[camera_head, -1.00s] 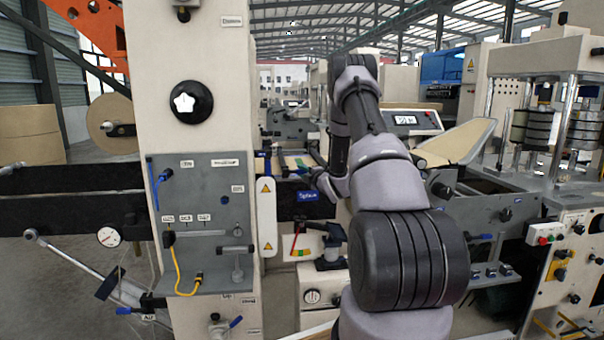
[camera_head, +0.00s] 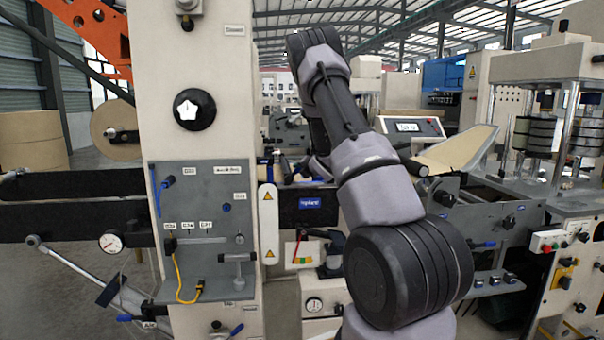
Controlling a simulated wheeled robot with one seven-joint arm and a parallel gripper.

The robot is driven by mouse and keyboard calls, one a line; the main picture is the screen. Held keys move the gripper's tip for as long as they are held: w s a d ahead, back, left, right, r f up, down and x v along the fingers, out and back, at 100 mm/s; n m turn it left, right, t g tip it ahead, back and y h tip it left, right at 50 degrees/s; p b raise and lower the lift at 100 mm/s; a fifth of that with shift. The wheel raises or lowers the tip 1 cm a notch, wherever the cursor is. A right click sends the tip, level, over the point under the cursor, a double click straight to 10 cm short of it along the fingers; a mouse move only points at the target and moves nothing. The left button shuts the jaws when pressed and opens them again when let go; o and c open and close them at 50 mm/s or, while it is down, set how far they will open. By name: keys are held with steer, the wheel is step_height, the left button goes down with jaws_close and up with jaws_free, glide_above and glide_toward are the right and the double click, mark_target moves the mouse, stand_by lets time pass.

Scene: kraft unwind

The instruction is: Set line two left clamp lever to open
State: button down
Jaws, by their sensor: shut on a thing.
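The splice station with a blue label (camera_head: 310,203) stands just right of the cream machine column. A small blue-handled lever (camera_head: 264,161), which looks like the left clamp lever, shows at the station's left end. My gripper (camera_head: 290,168) is small and dark in this view, low over the station beside that lever and partly behind my arm. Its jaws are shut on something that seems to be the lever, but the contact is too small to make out. The lever's exact angle and the right end of the station are hidden or unclear.
The cream column (camera_head: 193,100) with a black knob and a grey control panel (camera_head: 205,230) stands close on the left. A white guard with warning signs (camera_head: 268,222) is beside the station. A display console (camera_head: 408,125) and a press machine (camera_head: 570,170) stand right.

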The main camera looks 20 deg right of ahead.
steer(key=n, duration=0.1)
steer(key=a, duration=0.1)
steer(key=r+n+h, duration=0.1)
steer(key=shift+w+a+n+g, duration=0.25)
steer(key=shift+a+n+g, duration=0.05)
steer(key=shift+a+g, duration=0.1)
steer(key=shift+w+a+r+n+g+h, duration=0.1)
steer(key=shift+a+r+n+g+h, duration=0.1)
steer(key=shift+a+n+h, duration=0.3)
steer(key=shift+w+a+r+n+g+h, duration=0.15)
steer(key=shift+a+n+h, duration=0.1)
steer(key=shift+n+h, duration=0.25)
steer(key=c, duration=0.7)
jaws_free()
steer(key=v, duration=1.1)
